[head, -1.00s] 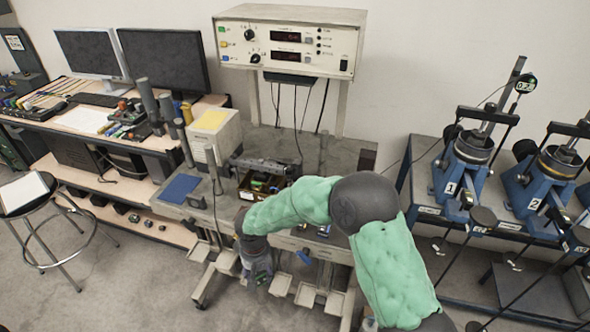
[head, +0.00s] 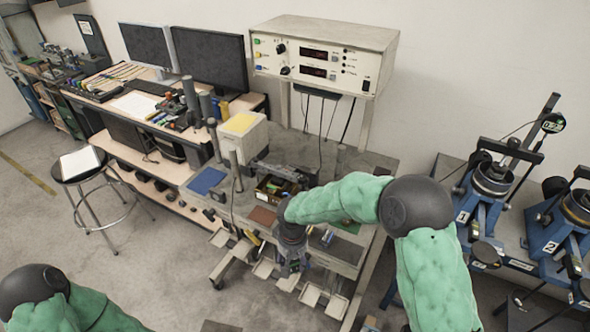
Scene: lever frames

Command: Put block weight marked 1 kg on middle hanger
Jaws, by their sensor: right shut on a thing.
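My right arm reaches across the front of the middle bench, and its gripper (head: 293,266) points down beside the pale hanging trays. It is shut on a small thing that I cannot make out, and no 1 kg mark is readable. Pale trays hang low along the bench front, one left of the gripper (head: 264,269) and others to its right (head: 311,295). I cannot tell which is the middle hanger. My left arm (head: 60,305) shows only at the lower left corner; its gripper is out of view.
The middle bench (head: 235,205) carries a white box, a blue mat (head: 206,181) and an open box of small parts (head: 275,188). Blue lever frames marked 1 (head: 480,210) and 2 (head: 560,230) stand at right. A stool (head: 85,165) stands left, with clear floor before it.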

